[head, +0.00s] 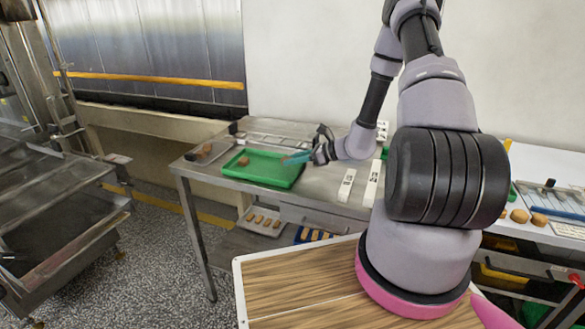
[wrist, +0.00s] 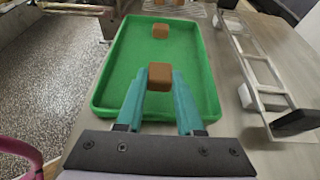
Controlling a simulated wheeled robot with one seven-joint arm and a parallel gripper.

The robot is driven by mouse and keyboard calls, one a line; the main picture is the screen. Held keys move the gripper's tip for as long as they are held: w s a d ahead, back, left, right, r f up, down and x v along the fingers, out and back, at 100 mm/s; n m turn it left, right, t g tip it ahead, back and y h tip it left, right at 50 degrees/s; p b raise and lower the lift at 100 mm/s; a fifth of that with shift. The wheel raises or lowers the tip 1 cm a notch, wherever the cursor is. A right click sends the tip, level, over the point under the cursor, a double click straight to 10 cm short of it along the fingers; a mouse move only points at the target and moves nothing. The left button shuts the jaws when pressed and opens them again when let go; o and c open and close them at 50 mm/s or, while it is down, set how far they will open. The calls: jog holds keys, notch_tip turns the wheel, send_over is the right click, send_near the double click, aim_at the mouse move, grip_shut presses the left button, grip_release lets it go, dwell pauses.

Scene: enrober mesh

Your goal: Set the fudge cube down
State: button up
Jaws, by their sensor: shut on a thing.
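My gripper (wrist: 160,100) has teal fingers and is shut on a brown fudge cube (wrist: 160,76) at its fingertips. In the head view my gripper (head: 287,160) reaches in from the right over the green tray (head: 262,179). The green tray (wrist: 104,92) lies under the held cube in the wrist view. I cannot tell whether the held cube touches the tray floor. A second brown cube (wrist: 160,31) sits in the tray toward its far end; it also shows in the head view (head: 244,161).
A wire rack (wrist: 266,98) stands beside the tray on the steel table (head: 320,186). White labelled strips (head: 346,186) lie to the tray's right in the head view. The tray floor around the held cube is clear.

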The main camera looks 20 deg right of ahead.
aim_at(293, 173)
jog(key=shift+f, duration=1.5)
jog(key=shift+f, duration=0.15)
jog(key=o, duration=1)
jog(key=shift+w, duration=0.1)
jog(key=v, duration=1.2)
jog(key=s+a+r+n+g+h, duration=0.1)
jog(key=s+a+r+n+g, duration=0.2)
jog(key=r, duration=0.4)
jog(key=s+a+r+n+h, duration=0.1)
jog(key=s+a+r+n, duration=0.1)
jog(key=r+n, duration=0.35)
jog(key=s+a+r+n+g+h, duration=0.1)
jog(key=s+a+r+n+g, duration=0.15)
jog(key=r, duration=0.55)
jog(key=s+r+n+t+h, duration=0.1)
jog(key=s+r+n+h, duration=0.1)
jog(key=s+r, duration=0.3)
jog(key=s+r+n+t+h, duration=0.2)
jog(key=s+r+n, duration=0.2)
jog(key=s+r, duration=0.1)
jog(key=s+r+n+t+h, duration=0.2)
jog(key=s+r+n, duration=0.1)
jog(key=s+r, duration=0.2)
jog(key=shift+s+d+r+n, duration=0.1)
jog(key=shift+r+n, duration=0.3)
jog(key=shift+r, duration=0.4)
